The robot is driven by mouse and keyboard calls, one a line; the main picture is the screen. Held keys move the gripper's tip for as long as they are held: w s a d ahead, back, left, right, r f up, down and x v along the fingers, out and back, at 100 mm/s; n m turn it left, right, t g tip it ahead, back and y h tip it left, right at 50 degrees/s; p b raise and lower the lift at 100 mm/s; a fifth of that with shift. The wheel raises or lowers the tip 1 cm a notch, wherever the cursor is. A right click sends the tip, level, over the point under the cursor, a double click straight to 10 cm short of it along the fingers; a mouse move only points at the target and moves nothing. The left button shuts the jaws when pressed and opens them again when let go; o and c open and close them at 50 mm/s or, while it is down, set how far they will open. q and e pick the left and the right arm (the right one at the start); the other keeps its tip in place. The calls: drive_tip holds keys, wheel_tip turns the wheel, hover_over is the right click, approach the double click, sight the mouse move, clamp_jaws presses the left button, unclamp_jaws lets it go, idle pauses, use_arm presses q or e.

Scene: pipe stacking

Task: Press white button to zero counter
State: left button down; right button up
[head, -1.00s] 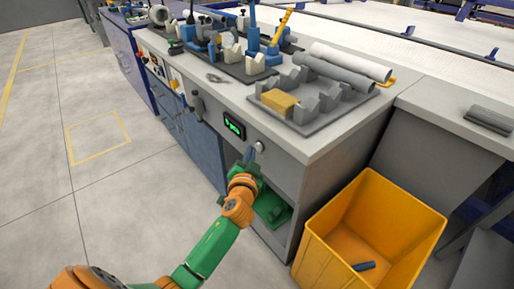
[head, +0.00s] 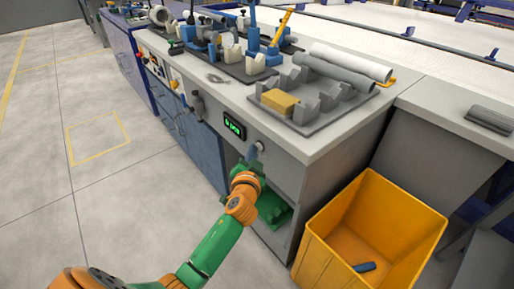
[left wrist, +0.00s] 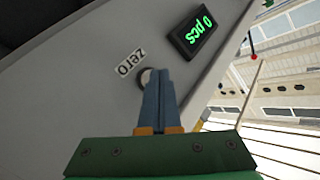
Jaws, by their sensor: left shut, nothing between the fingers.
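The white button (left wrist: 146,77) is on the grey front panel of the cabinet, next to a label reading "zero" (left wrist: 130,62). In the left wrist view the fingers cover part of it. The button also shows in the head view (head: 260,146). The counter display (left wrist: 198,31) reads "0 pcs" in green; it sits on the same panel in the head view (head: 234,126). My left gripper (left wrist: 161,78) is shut and empty, its blue fingertips at the button; I cannot tell if they touch it. It also shows in the head view (head: 252,154). My right gripper is not in view.
A yellow bin (head: 320,240) with a small blue piece inside stands right of the cabinet. On the worktop (head: 225,92) are a grey rack (head: 310,118) with pipes and a yellow block, and blue fixtures. Floor to the left is clear.

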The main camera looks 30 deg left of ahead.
use_arm(q)
drive_tip(key=shift+s+a+p, duration=0.3)
drive_tip(key=shift+s, duration=0.45)
drive_tip(key=s, duration=0.1)
drive_tip(key=s+a+p, duration=0.1)
drive_tip(key=s, duration=0.1)
drive_tip(key=s+a, duration=0.1)
drive_tip(key=shift+s, duration=0.35)
drive_tip(key=shift+f, duration=0.1)
idle(0.5)
